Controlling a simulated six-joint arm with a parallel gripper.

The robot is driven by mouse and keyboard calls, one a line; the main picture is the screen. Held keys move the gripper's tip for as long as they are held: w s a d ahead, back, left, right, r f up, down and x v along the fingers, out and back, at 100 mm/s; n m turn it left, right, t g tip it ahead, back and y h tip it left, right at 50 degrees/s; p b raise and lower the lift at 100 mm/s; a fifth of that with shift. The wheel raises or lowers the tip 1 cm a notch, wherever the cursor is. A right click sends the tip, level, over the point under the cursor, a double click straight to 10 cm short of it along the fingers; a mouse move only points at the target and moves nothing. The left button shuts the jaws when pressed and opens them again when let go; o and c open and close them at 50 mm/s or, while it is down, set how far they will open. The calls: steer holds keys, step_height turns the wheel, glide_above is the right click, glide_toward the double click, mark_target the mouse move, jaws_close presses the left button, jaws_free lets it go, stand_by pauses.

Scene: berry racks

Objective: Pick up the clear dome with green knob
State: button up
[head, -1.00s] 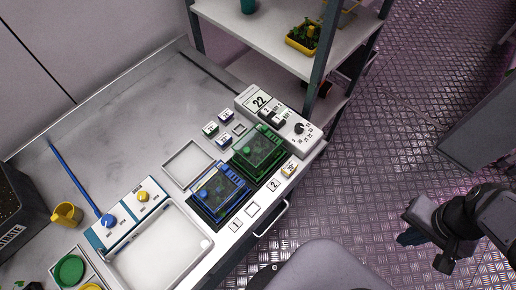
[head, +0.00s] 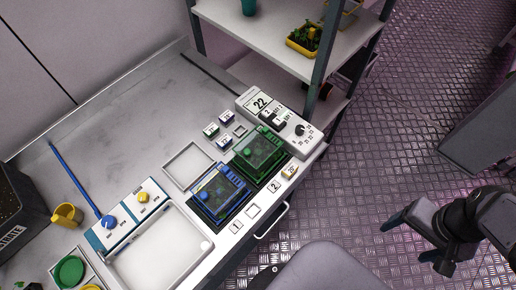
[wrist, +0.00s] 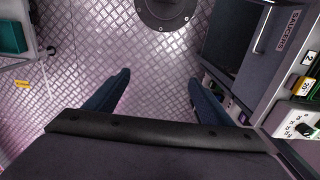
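In the head view, a clear dome with a green knob (head: 262,147) sits on a dark green base on the bench, at the right end near the front edge. Beside it, to the lower left, is a similar clear dome with a blue knob (head: 220,187) on a blue base. My gripper (head: 412,246) is far to the right of both, over the metal floor and away from the bench. In the wrist view its two dark fingers (wrist: 160,80) stand well apart with only floor between them. Neither dome is clearly visible in the wrist view.
A white device reading 22 (head: 261,103) stands just behind the green base. Small numbered tiles (head: 273,187) line the bench's front edge. A shelf rack (head: 284,30) rises behind. An empty square frame (head: 188,165) and a white tray (head: 160,250) lie left.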

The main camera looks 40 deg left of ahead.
steer(key=o, duration=0.5)
